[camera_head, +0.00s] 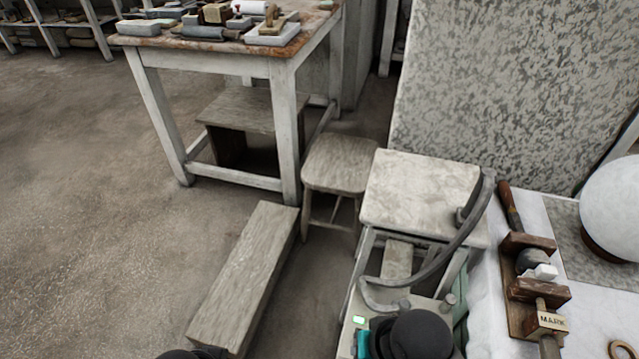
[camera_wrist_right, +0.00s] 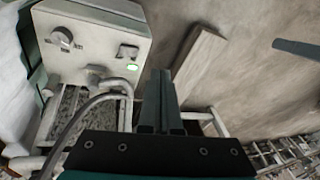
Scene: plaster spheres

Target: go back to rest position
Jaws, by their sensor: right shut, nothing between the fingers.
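My right gripper (camera_wrist_right: 160,90) shows in the right wrist view with its two dark fingers shut together and nothing between them. It points over the floor, beside a pale control box with a knob and a green light (camera_wrist_right: 90,50). In the head view, dark rounded parts and a teal part of my right arm show at the bottom, beside the same green-lit box. A dark part at the bottom edge, left of the middle, looks like mine. My left gripper cannot be made out.
A wooden stool (camera_head: 340,165), a long plank-like block (camera_head: 245,275) and a cluttered workbench (camera_head: 150,55) stand beyond. A white table (camera_head: 590,310) at right holds a wooden clamp (camera_head: 530,290) and white sphere (camera_head: 612,205). Left floor is open.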

